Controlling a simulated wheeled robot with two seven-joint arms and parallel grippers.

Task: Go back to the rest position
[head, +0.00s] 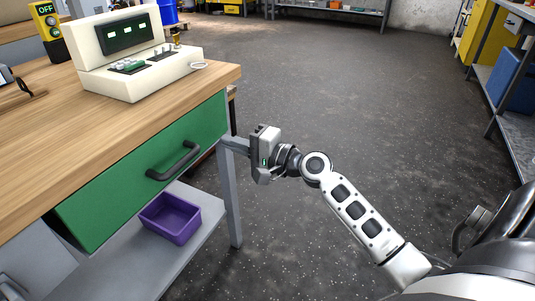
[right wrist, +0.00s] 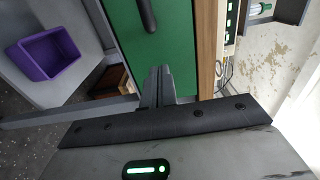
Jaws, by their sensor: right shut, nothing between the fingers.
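My right gripper (head: 229,142) is at the right end of the workbench, level with the green drawer front (head: 150,175). Its fingers point left toward the bench corner and leg, and they are together with nothing between them. In the right wrist view the closed fingers (right wrist: 160,72) stand in front of the green drawer front (right wrist: 170,35). I cannot tell whether they touch the bench. My right arm reaches in from the lower right. My left gripper is not in view.
The wooden workbench (head: 40,120) carries a cream control box (head: 130,75) and a yellow switch box (head: 48,25). The drawer's dark handle (head: 172,162) sticks out. A purple bin (head: 172,220) sits on the lower shelf. The grey floor (head: 370,100) beyond is clear.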

